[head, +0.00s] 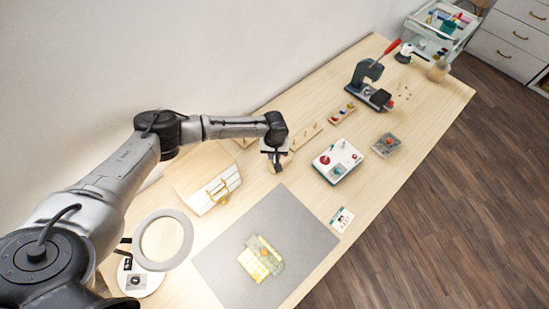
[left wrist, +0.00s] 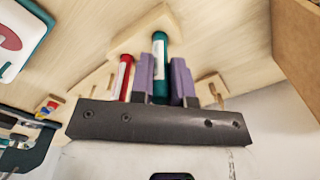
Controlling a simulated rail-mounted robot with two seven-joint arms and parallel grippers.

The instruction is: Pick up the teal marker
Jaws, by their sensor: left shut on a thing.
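The teal marker (left wrist: 160,48) stands between the two purple-padded fingers of my left gripper (left wrist: 161,75) in the left wrist view. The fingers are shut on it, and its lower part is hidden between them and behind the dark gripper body. A red marker (left wrist: 124,78) is just left of the fingers, apart from them. In the head view my left gripper (head: 276,164) is low over the back of the table, and I cannot make out the teal marker there. My right gripper is not in view.
A pale wooden rack (head: 306,135) is right of the gripper. A cream box (head: 205,180) stands to its left.

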